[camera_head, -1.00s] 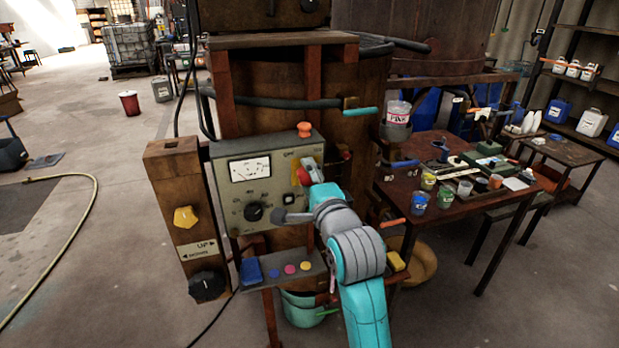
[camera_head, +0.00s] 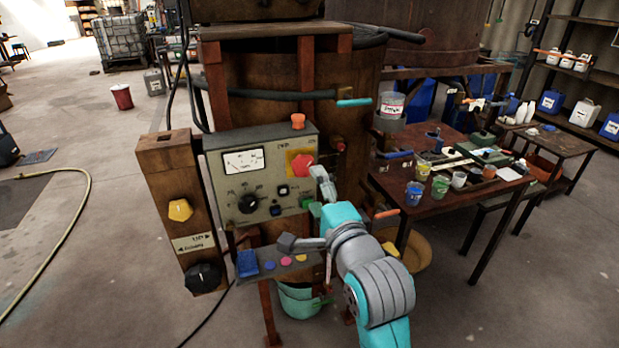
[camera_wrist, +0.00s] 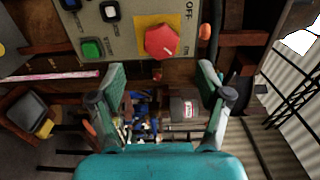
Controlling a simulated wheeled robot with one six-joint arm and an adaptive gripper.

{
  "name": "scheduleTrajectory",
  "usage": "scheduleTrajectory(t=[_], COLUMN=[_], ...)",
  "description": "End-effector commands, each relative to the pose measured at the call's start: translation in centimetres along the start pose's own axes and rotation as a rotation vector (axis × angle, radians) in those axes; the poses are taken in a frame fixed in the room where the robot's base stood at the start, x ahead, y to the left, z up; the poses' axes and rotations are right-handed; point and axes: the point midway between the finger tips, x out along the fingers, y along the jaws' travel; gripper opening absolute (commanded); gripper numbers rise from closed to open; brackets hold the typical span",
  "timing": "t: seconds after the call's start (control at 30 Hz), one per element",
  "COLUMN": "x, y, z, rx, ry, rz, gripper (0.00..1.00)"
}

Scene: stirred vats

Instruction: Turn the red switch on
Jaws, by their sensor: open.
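The red switch is a faceted red knob (camera_head: 301,165) on a yellow plate, on the right part of a grey control panel (camera_head: 228,190). The knob also shows in the wrist view (camera_wrist: 162,42), upper middle, with "OFF" lettering at the plate's upper right and smaller lettering lower down. I cannot surely tell which way the knob points. My gripper (camera_head: 323,186) is below and right of the knob, apart from it. In the wrist view my gripper (camera_wrist: 162,82) has its two fingers wide apart and empty, with the knob beyond the fingertips.
The panel also carries a white gauge (camera_head: 244,162), a black dial (camera_head: 249,203) and a green button (camera_wrist: 92,48). An orange knob (camera_head: 298,121) sits on top. A shelf (camera_head: 293,272) with coloured buttons juts out below. A cluttered table (camera_head: 400,190) stands at the right.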

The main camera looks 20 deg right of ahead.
Motion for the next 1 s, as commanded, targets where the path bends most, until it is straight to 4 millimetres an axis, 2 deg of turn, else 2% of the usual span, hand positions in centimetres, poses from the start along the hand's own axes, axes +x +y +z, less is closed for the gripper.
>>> scheduleTrajectory(t=[0.1,0.3,0.83,0.93,1.0], x=[-1.9,-3.4,-3.6,-3.8,-4.2], y=[0.0,0.0,0.1,0.8,2.1], z=[0.0,0.0,0.0,0.0,-0.1], rx=[0.0,0.0,-0.001,-0.018,-0.051], ry=[0.0,0.0,0.0,0.0,0.0], rz=[-0.001,0.0,0.0,0.006,0.015], gripper=[0.76,0.76,0.76,0.76,0.76])
